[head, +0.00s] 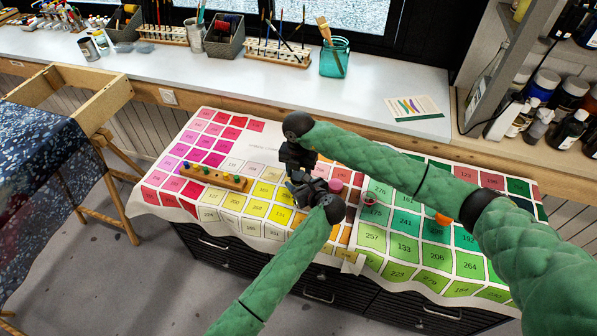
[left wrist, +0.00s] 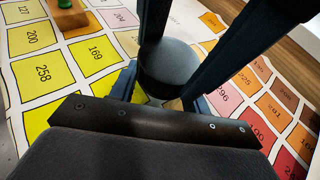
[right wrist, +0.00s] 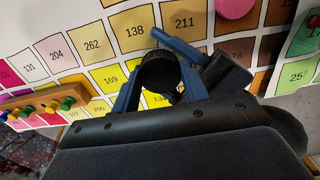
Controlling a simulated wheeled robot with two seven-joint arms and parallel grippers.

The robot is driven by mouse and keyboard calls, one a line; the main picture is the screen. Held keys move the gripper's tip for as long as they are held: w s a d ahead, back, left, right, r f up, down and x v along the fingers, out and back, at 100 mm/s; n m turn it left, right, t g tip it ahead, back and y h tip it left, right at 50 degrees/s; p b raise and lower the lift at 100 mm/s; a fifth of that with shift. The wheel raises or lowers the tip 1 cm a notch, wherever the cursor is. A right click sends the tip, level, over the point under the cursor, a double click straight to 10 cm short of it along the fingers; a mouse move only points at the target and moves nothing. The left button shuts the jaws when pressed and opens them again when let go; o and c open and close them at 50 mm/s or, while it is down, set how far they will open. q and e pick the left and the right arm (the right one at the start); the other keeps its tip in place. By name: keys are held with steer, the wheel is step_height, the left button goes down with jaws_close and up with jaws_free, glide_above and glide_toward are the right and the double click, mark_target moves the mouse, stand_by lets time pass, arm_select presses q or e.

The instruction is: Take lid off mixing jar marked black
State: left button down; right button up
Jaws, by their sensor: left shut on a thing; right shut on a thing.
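The mixing jar with the black lid is between my two grippers over the yellow part of the colour chart. In the head view the grippers hide most of it. In the left wrist view the round black lid (left wrist: 168,62) shows from above, with the jar's body mostly hidden under it. My left gripper (head: 308,186) is shut on the jar, low down. My right gripper (head: 296,158) is shut on the lid, which also shows as a dark cylinder in the right wrist view (right wrist: 159,72). I cannot tell whether lid and jar are apart.
A pink-topped jar (head: 336,186), a red one (head: 370,199) and an orange thing (head: 443,219) stand close to the right. A wooden peg rack (head: 213,178) lies to the left on the colour chart (head: 345,262). Brushes and a teal jar (head: 334,58) stand on the back counter.

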steer(key=n, duration=0.3)
steer(key=shift+w+r+n, duration=0.1)
steer(key=shift+n, duration=0.2)
steer(key=n, duration=0.4)
steer(key=shift+n, duration=0.4)
steer(key=n, duration=0.8)
steer(key=shift+n, duration=0.3)
steer(key=o, duration=1.1)
